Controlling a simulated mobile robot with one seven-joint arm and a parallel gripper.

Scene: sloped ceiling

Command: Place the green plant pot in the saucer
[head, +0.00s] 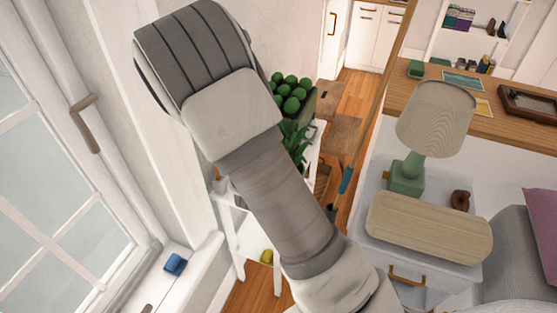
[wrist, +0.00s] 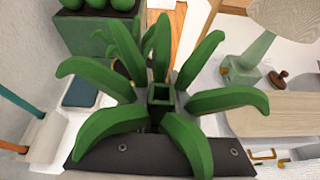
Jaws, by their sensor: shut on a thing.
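A plant with long, thick green leaves (wrist: 228,101) fills the middle of the wrist view. Its small square green pot (wrist: 161,94) shows among the leaves. My gripper (wrist: 152,155) shows as a dark bar at the bottom of the wrist view, shut on the plant pot; leaves hide the fingertips. In the head view some of the plant's leaves (head: 296,139) show just right of my arm, which hides my gripper and the pot. I cannot make out the saucer for certain in either view.
A green planter with round green balls (head: 292,95) stands behind the plant. A white shelf unit (head: 232,226) is beside the window.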

